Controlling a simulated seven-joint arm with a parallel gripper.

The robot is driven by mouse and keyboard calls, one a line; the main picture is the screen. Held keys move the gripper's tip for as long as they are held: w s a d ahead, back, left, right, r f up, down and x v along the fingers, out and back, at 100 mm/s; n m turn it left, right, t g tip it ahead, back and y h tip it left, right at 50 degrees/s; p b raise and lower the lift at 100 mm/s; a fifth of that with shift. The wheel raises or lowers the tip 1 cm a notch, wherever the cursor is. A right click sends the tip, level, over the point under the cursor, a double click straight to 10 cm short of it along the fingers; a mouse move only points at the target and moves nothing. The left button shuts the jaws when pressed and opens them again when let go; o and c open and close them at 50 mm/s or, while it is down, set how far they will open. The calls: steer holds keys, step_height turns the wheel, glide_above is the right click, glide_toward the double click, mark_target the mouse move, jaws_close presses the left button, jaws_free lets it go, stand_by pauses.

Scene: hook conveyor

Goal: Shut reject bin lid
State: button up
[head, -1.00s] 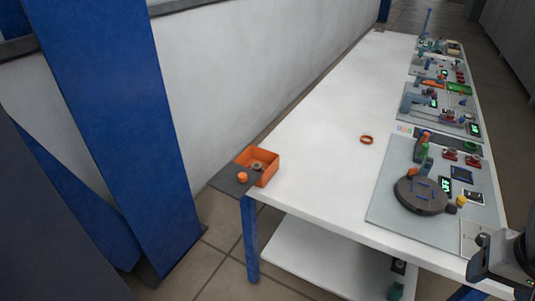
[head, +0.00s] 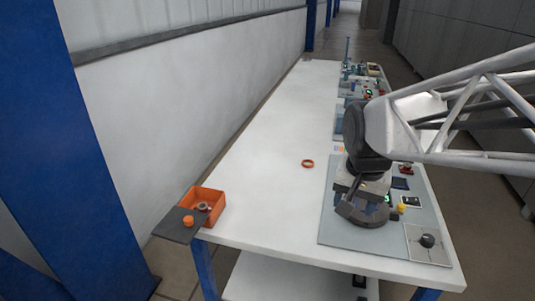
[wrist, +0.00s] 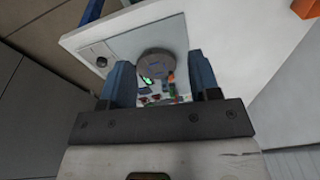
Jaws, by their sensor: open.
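The reject bin is an open-topped orange box (head: 214,193) at the near left corner of the white table. Its dark grey lid (head: 176,232) is open, lying out flat beyond the box's near left side, with an orange knob (head: 188,221) on it. A small ring-like part (head: 204,206) shows inside the box. My gripper (head: 362,215) is over the grey panel at the table's right, well to the right of the bin.
An orange ring (head: 308,163) lies alone on the white table (head: 262,150). The grey panel (head: 335,222) carries a round dark device, a yellow part (head: 402,208) and a black knob (head: 428,240). More devices line the far right. The table between bin and panel is clear.

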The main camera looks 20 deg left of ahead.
steer(key=w+a+f, duration=0.2)
steer(key=w+a, duration=0.3)
steer(key=a, duration=0.7)
steer(key=m+g, duration=0.2)
glide_above(187, 219)
step_height(187, 219, down, 12)
steer(key=shift+f, duration=0.1)
steer(key=shift+f, duration=3.8)
jaws_close()
